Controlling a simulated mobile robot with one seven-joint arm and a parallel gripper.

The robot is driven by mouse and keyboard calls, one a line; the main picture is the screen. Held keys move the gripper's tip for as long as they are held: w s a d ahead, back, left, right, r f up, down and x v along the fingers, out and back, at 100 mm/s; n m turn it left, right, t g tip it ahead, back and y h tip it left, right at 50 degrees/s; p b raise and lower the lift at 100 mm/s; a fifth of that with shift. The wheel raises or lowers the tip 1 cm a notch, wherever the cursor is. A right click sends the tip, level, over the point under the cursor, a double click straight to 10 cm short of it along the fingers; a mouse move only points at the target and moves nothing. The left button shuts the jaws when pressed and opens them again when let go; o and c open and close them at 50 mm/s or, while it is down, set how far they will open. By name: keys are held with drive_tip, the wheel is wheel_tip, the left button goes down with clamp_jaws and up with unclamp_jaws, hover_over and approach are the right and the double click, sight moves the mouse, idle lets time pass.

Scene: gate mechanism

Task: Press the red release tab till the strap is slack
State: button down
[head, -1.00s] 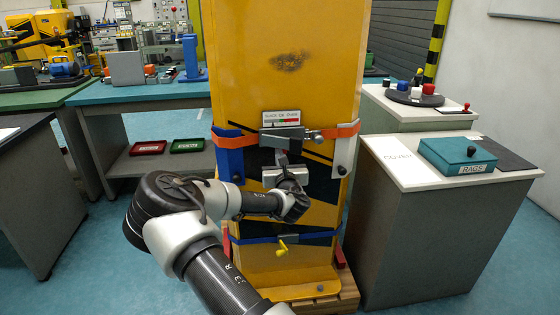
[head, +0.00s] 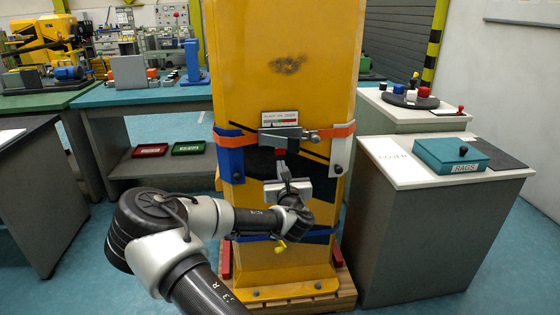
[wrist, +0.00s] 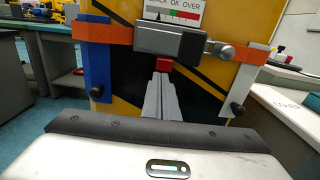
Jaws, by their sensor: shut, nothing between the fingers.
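The red release tab (wrist: 164,64) sticks out below the grey buckle (wrist: 170,40) on the orange strap (wrist: 105,33); the tab also shows in the head view (head: 280,152). The strap runs straight and flat across the yellow cabinet front, over a blue pad at left and a white pad at right. My gripper (wrist: 162,78) is shut and empty, its fingers pointing up at the tab from just below. In the wrist view the fingertips overlap the tab's lower edge; I cannot tell whether they touch. A gauge plate (head: 281,118) reading slack, OK, over sits above the buckle.
A knobbed bar (wrist: 222,50) juts from the buckle's right side. Below my gripper, a blue strap (head: 325,232) and a yellow handle (head: 280,247) sit near my arm. A grey cabinet (head: 440,230) with a teal rags box (head: 452,154) stands close at right.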

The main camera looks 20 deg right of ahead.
drive_tip(key=v, duration=0.5)
idle(0.7)
